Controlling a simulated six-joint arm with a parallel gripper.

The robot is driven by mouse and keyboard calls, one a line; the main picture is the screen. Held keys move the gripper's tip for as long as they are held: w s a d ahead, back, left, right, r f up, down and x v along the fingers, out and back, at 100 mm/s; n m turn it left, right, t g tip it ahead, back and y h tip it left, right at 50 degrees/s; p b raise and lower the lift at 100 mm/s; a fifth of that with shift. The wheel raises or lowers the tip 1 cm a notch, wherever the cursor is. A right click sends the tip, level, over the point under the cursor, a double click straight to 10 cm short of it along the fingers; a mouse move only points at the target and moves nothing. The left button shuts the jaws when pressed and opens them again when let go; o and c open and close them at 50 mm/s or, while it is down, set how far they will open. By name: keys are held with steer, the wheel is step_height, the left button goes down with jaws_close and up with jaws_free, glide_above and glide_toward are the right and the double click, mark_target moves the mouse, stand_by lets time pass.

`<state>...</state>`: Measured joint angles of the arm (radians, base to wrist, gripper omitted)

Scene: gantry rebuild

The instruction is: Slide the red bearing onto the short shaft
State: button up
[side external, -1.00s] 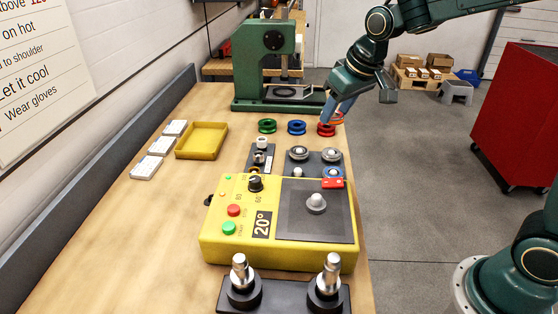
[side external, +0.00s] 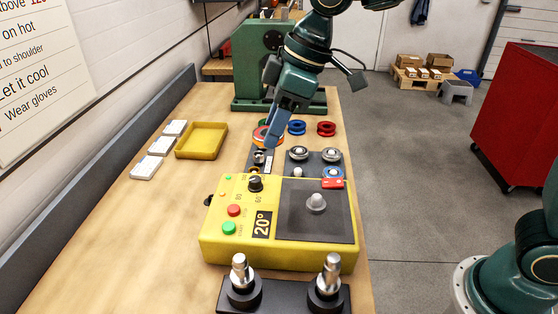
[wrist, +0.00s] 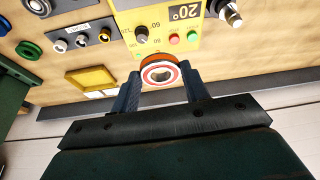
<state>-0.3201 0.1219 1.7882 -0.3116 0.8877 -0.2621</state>
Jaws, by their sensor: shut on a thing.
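The red bearing (wrist: 160,73), a ring with a red-orange rim and a pale centre hole, is between my fingertips. My gripper (wrist: 162,84) is shut on it; it also shows in the side external view (side external: 270,140). There, the held bearing (side external: 261,134) is partly hidden by the fingers, over the far end of the small peg plate (side external: 250,162). Two steel shafts stand in black bases at the near edge: a left one (side external: 240,270) and a right one (side external: 331,275). The left looks slightly shorter. The bearing is well apart from both.
A yellow heater (side external: 215,247) reading 20° lies between the gripper and the shafts. Green, blue (side external: 297,127) and red (side external: 326,129) rings lie behind. Silver bearings (side external: 299,153) sit on a dark plate. A green press (side external: 250,60) stands at the back.

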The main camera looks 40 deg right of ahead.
steer(key=s+a+n+g+y, duration=0.1)
steer(key=s+a+n, duration=0.3)
steer(key=a, duration=0.3)
steer(key=s+a+n+g, duration=0.2)
steer(key=s+a+n, duration=0.2)
steer(key=s+a, duration=0.15)
glide_above(242, 256)
step_height(242, 256, down, 4)
steer(key=shift+d+f, duration=0.35)
steer(key=shift+f, duration=0.1)
steer(key=shift+f, duration=3.4)
steer(key=o, duration=1.2)
steer(key=shift+d+r, duration=0.1)
steer(key=v, duration=1.3)
steer(key=shift+s+d+r, duration=0.2)
steer(key=shift+d+r, duration=0.05)
